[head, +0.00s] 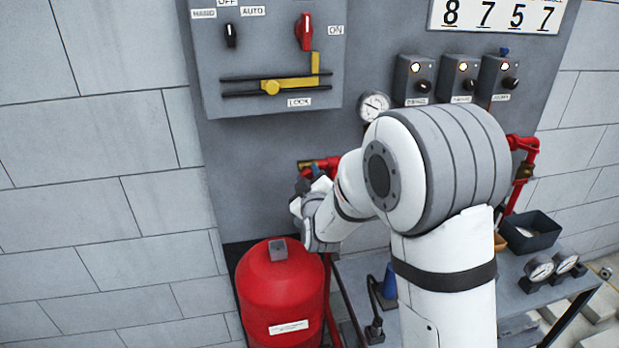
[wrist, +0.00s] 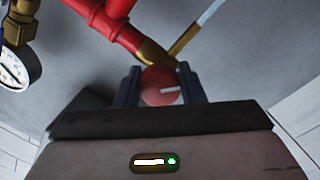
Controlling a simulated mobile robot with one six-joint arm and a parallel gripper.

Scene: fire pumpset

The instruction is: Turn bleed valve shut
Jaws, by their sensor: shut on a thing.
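The bleed valve shows in the wrist view as a round red knob (wrist: 160,90) with a short white mark on its face, lying roughly level and pointing right. It sits just below a brass fitting (wrist: 152,50) at the end of a red pipe. My gripper (wrist: 161,74) is shut on the knob, with one dark blue finger on each side. In the head view my gripper (head: 308,180) is at the wall panel, just under the brass end (head: 307,165) of the red pipe (head: 328,163). My wrist hides the knob there.
A red tank (head: 281,290) stands just below my gripper. A control box (head: 268,50) with a yellow lever hangs above. A pressure gauge (head: 374,106) is on the panel to the right. A bench (head: 540,300) with loose gauges and a dark bin (head: 530,232) stands at right.

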